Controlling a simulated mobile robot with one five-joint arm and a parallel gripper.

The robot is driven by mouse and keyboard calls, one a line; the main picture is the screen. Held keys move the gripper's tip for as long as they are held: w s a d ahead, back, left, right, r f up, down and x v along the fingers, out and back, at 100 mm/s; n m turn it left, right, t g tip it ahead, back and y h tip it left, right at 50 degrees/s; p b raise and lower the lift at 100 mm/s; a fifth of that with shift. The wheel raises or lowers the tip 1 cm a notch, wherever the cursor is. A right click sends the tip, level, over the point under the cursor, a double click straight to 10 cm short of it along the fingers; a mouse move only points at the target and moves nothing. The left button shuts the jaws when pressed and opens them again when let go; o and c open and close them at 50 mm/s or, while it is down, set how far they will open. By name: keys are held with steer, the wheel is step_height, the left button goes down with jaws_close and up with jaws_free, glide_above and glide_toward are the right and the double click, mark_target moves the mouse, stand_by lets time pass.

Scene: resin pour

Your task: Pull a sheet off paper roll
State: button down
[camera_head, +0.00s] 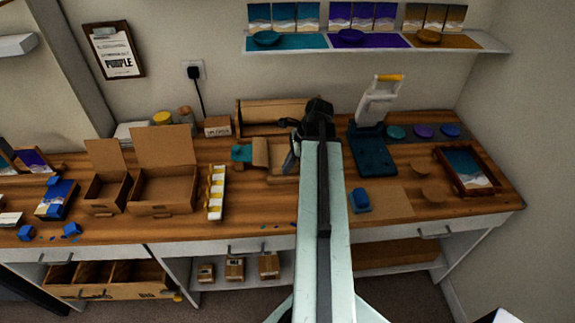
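A brown paper piece (260,153), which looks like the paper roll or its loose end, lies on the wooden bench left of my arm. A flat brown piece (283,179) lies just in front of it, and a small teal piece (241,153) is beside it on the left. My gripper (291,158) is at the far end of my pale arm, close to the right side of the brown paper. My arm hides much of it, and its fingers are too small and dark to read. I cannot tell whether it touches the paper.
Open cardboard boxes (163,190) and a white strip with yellow pieces (215,192) stand to the left. A wooden rack (262,113) is behind.

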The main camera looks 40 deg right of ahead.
steer(key=c, duration=1.6)
jaws_free()
steer(key=shift+s+a, duration=0.15)
steer(key=shift+s, duration=0.05)
steer(key=p+v, duration=0.6)
steer(key=v, duration=0.1)
steer(key=shift+w+r+p, duration=0.15)
steer(key=shift+w+p, duration=0.05)
steer(key=shift+p, duration=0.2)
steer(key=shift+s+r, duration=0.2)
